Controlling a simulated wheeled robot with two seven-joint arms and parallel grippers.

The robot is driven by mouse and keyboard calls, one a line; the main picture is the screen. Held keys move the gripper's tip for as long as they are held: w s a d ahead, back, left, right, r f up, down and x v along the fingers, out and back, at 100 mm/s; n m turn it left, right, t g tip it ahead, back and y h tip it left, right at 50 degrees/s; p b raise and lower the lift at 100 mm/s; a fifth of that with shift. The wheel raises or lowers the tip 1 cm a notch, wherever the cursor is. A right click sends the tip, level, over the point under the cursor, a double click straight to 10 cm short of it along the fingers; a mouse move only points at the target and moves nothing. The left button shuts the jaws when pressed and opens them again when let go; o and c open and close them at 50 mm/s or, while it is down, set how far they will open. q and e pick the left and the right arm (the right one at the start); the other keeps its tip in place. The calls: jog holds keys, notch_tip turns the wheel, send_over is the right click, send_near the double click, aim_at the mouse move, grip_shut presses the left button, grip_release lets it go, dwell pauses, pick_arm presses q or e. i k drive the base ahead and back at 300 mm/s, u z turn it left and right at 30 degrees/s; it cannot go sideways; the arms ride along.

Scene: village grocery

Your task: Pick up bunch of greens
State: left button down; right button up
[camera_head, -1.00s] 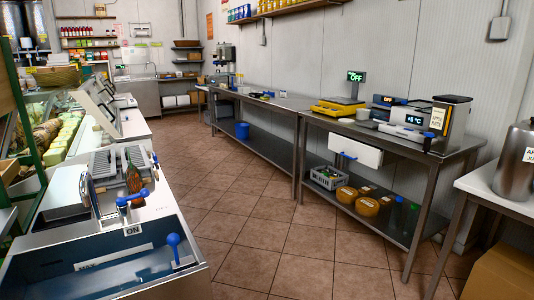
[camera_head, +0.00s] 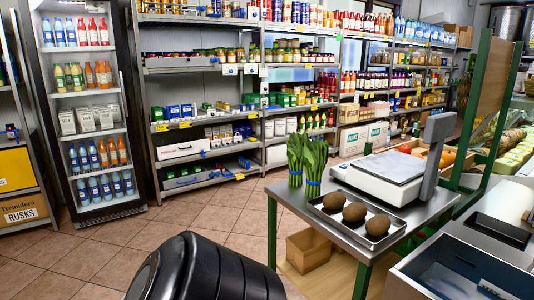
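Two bunches of greens stand upright side by side at the left back corner of a metal-topped table (camera_head: 292,204) with green legs. The left bunch of greens (camera_head: 296,160) and the right bunch of greens (camera_head: 313,168) each have a blue band round the stalks. They stand just left of a white scale. Neither of my grippers shows in the head view, so I cannot see whether they are open or shut.
A tray (camera_head: 373,240) with three brown round items sits in front of the scale (camera_head: 382,172). A black ribbed rounded object (camera_head: 205,270) fills the bottom foreground. A cardboard box (camera_head: 308,248) is under the table. Shelves and a bottle cabinet (camera_head: 90,105) line the back; tiled floor (camera_head: 165,232) lies open between.

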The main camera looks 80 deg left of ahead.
aim_at(295, 154)
jog(key=u, duration=2.3)
jog(key=i, duration=1.3)
jog(key=u, duration=0.45)
